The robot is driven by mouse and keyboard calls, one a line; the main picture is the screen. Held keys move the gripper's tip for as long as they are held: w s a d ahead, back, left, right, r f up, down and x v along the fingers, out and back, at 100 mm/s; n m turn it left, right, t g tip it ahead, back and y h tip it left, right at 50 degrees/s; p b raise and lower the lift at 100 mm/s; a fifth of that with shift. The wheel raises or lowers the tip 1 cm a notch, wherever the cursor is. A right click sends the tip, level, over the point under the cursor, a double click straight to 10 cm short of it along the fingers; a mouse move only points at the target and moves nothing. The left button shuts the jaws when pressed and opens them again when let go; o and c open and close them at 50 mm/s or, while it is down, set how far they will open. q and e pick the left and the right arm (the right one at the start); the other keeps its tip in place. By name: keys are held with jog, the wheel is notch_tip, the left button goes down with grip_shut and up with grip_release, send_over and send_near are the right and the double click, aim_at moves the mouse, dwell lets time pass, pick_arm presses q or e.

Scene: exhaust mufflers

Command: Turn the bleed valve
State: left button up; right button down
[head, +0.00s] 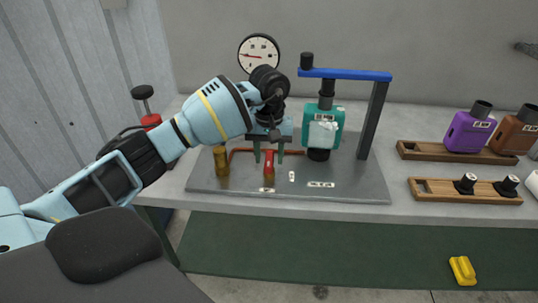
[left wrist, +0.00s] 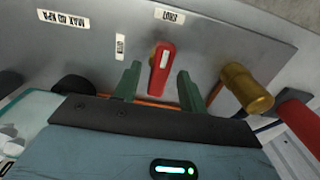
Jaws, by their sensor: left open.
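The bleed valve has a red lever (head: 268,163) on the grey base plate (head: 345,187), in front of a copper-coloured pipe. In the left wrist view the red lever (left wrist: 162,68) points roughly toward my gripper, between the fingers. My left gripper (head: 269,154) is open above and behind the lever. Its two green fingers also show in the left wrist view (left wrist: 158,88), one on each side of the lever, with gaps visible. I cannot tell how deep the fingertips reach. My right gripper is not in view.
A brass cylinder (head: 221,163) stands close left of the valve. A dial gauge (head: 258,53) is behind my wrist. A teal muffler (head: 322,130) sits under a blue clamp bar (head: 345,75). Wooden trays (head: 410,150) are at right. A yellow object (head: 462,270) lies on the floor.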

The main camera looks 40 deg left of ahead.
pick_arm(q)
jog(key=shift+f, duration=0.3)
grip_shut()
